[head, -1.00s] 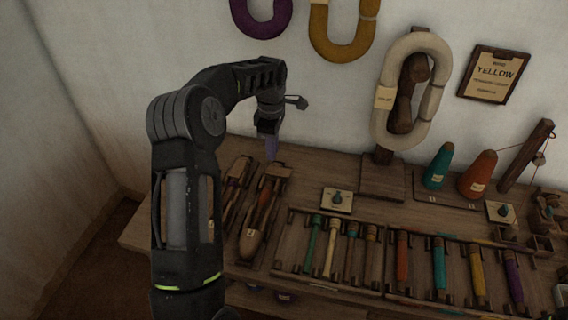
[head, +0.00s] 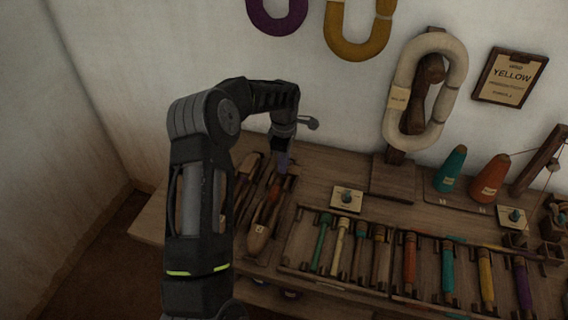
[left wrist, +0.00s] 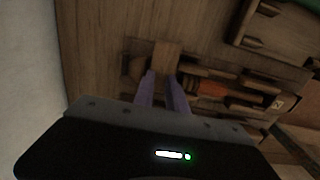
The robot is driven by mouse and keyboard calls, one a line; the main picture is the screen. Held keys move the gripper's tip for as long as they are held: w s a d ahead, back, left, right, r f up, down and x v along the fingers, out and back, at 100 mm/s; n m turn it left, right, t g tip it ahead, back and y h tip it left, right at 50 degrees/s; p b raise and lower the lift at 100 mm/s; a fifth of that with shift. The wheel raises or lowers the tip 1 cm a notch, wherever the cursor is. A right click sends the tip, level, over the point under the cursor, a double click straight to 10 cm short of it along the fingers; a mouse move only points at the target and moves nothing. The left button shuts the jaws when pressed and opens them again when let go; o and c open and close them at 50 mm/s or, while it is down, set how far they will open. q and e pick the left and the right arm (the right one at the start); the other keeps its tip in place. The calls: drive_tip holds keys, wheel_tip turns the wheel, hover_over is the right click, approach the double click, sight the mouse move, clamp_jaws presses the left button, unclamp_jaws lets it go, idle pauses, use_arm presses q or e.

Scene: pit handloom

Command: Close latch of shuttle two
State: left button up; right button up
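A boat-shaped wooden shuttle (head: 258,237) with orange inside and a small label lies on the left part of the bench. In the left wrist view its orange part (left wrist: 212,90) and pale label (left wrist: 278,103) show to the right. My left gripper (head: 283,162) points down over the shuttle's far end. In the left wrist view its two purple fingers (left wrist: 161,80) stand a little apart with no object clearly between them. A wooden block (left wrist: 166,58) lies just beyond the fingertips; contact cannot be told. The latch's position is unclear. My right gripper is not in view.
Another dark shuttle (head: 243,185) lies close on the left. A card with a knob (head: 346,198) stands to the right, behind a rack of several coloured bobbins (head: 341,245). Yarn cones (head: 452,168) and a hanging white skein (head: 402,98) are further right.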

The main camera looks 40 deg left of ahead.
use_arm(q)
drive_tip(key=shift+f, duration=0.3)
clamp_jaws()
idle(0.3)
